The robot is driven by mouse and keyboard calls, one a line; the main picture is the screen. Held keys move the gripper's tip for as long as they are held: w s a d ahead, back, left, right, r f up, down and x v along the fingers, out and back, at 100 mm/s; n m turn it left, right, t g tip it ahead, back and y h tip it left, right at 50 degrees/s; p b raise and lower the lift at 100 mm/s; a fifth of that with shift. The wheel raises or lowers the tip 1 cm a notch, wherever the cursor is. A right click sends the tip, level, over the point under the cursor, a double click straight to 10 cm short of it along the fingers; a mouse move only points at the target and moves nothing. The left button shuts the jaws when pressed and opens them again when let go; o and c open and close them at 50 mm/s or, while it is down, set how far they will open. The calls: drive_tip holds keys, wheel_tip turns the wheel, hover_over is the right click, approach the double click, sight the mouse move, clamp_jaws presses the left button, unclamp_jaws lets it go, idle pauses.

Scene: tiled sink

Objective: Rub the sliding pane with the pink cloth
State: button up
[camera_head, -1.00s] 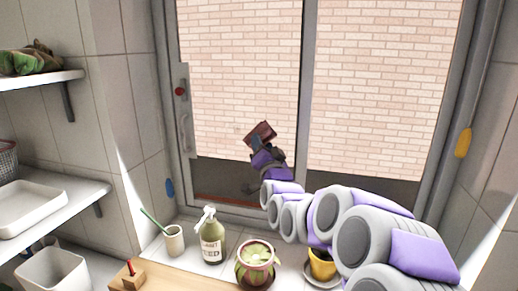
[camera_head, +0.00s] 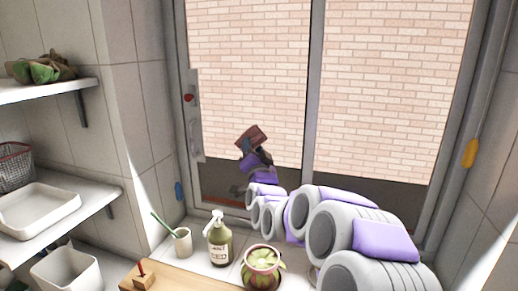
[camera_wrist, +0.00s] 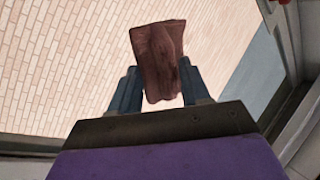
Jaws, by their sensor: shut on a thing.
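The pink cloth (camera_head: 252,137) looks dark reddish-brown here. My gripper (camera_head: 247,150) is shut on it and holds it up in front of the left sliding pane (camera_head: 250,60). In the wrist view the cloth (camera_wrist: 160,58) sits between the two blue fingers of my gripper (camera_wrist: 158,85). The pane is clear, with a brick wall showing through it. I cannot tell whether the cloth touches the glass.
A handle (camera_head: 194,130) runs down the frame's left side. A spray bottle (camera_head: 219,240), a cup with a green brush (camera_head: 183,242) and a potted plant (camera_head: 262,268) stand on the sill below. Shelves (camera_head: 60,215) are at left. A yellow item (camera_head: 469,153) hangs at right.

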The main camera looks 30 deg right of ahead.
sight(236, 141)
drive_tip(key=shift+w+a+r+p, duration=0.1)
drive_tip(key=shift+w+a+p, duration=0.85)
drive_tip(key=shift+w+a, duration=1.1)
drive_tip(key=shift+w, duration=0.1)
drive_tip(key=shift+a+f, duration=0.25)
drive_tip(key=shift+f, duration=0.05)
drive_tip(key=s+a, duration=0.3)
drive_tip(key=s, duration=0.1)
drive_tip(key=shift+a+r+p, duration=0.15)
drive_tip(key=shift+a+p, duration=0.15)
